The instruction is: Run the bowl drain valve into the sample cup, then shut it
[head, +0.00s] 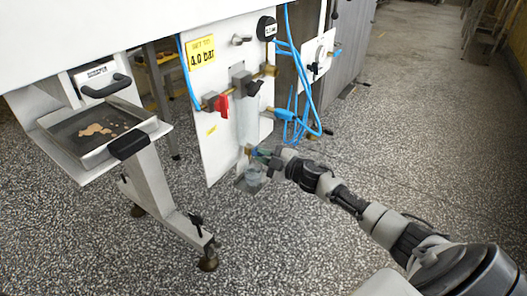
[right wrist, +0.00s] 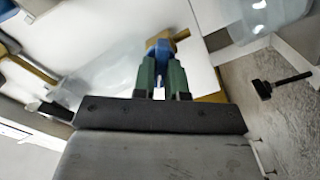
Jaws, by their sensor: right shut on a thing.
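The clear bowl (head: 247,122) hangs on the white panel, below a black-topped fitting. At its bottom is the brass drain valve (head: 248,150), small and partly hidden by my gripper. The clear sample cup (head: 253,174) stands on a small bracket just under the valve. My right gripper (head: 264,153) reaches in from the right at valve height. In the right wrist view its green fingers (right wrist: 162,85) are closed on the valve's blue handle (right wrist: 162,50), with brass behind it. I cannot tell whether liquid is in the cup. My left gripper is not in view.
The panel (head: 222,150) carries a red-handled valve (head: 221,105), a black gauge (head: 266,28) and a yellow 4.0 bar label (head: 201,52). Blue hoses (head: 300,85) loop at its right. A tray (head: 100,133) with brown residue stands left. The speckled floor is open at right.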

